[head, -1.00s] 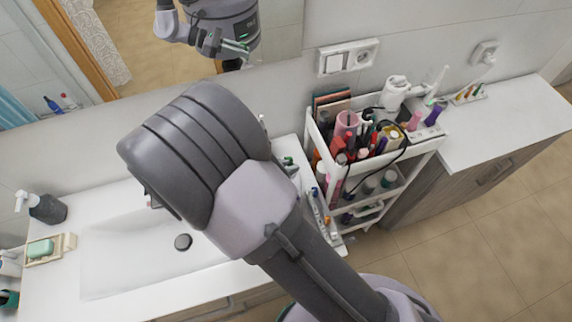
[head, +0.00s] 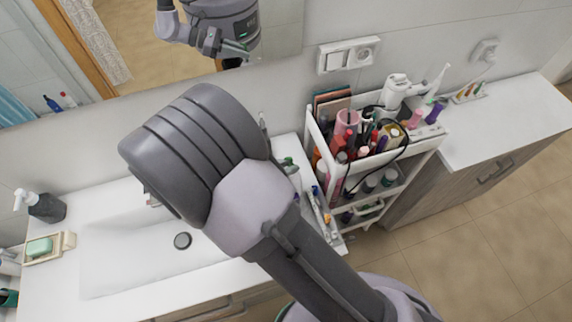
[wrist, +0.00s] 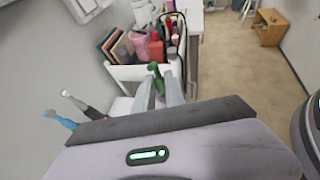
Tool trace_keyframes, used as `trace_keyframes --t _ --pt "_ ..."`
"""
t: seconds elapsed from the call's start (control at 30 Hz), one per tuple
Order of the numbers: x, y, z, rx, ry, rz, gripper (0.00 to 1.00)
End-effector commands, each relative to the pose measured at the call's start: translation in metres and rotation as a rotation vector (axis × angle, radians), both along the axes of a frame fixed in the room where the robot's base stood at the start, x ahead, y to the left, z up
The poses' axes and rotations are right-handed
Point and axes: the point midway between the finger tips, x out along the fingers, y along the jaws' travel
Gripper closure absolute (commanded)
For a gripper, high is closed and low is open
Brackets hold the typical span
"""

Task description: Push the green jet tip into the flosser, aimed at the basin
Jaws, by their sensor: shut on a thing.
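My gripper (wrist: 160,80) shows in the wrist view with its fingers shut on a green piece, the green jet tip (wrist: 157,82). The tip stands out between and beyond the fingertips, with the cart behind it. In the head view my own arm hides the gripper; a small reflection of it with green at its end shows in the mirror. The white basin (head: 125,255) lies left of and below my arm, with its dark drain in view. I cannot tell the flosser for sure in either view, nor whether the tip touches it.
A white cart (head: 415,143) full of bottles, tubes and brushes stands right of the basin. A counter (head: 505,115) lies beyond it. A soap dispenser (head: 47,208) and a soap dish (head: 62,242) stand at left. Two slim tipped items show left of my gripper in the wrist view.

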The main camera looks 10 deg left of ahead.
Motion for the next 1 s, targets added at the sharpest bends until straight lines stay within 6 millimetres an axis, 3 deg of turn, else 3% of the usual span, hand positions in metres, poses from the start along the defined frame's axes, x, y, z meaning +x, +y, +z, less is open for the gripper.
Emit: trace_keyframes --t 0.57,0.6,0.7,1.0 --pt "0.0 0.0 -0.015 0.0 0.0 0.0 1.0" --pt "0.0 0.0 -0.015 0.0 0.0 0.0 0.82" --pt "0.0 0.0 -0.015 0.0 0.0 0.0 0.62" --pt "0.0 0.0 -0.014 0.0 0.0 0.0 0.6"
